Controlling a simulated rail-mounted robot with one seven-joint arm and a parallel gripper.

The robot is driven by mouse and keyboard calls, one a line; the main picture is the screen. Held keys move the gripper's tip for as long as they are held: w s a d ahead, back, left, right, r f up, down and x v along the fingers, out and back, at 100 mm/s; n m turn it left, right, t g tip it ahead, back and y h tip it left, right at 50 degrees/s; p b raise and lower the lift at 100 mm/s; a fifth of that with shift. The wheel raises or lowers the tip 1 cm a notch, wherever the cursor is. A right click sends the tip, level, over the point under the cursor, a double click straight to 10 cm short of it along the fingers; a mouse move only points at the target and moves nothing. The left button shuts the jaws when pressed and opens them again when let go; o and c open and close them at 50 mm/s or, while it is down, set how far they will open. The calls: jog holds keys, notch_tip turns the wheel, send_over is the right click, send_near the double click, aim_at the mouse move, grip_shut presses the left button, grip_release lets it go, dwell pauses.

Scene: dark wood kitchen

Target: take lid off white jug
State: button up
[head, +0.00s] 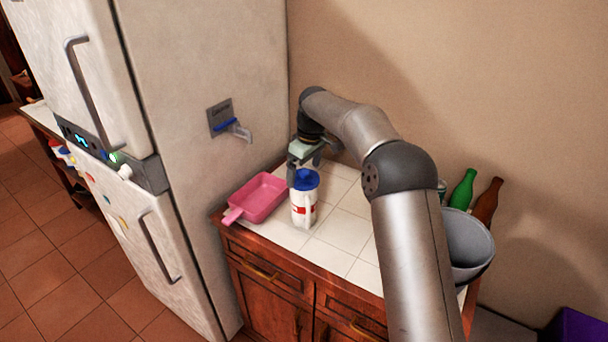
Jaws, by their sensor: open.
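The white jug (302,212) stands upright on the tiled counter, with a red mark on its side. Its blue lid (306,179) sits on top of it. My gripper (305,172) is open and points down at the lid, with one finger at the lid's left edge and the other behind it to the right. I cannot tell whether the fingers touch the lid.
A pink pan (257,198) lies on the counter (345,235) left of the jug, close to the white fridge (215,90). A grey bucket (468,245), green bottle (463,189) and brown bottle (487,201) stand at the right.

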jog(key=shift+f, duration=0.5)
jog(key=c, duration=0.9)
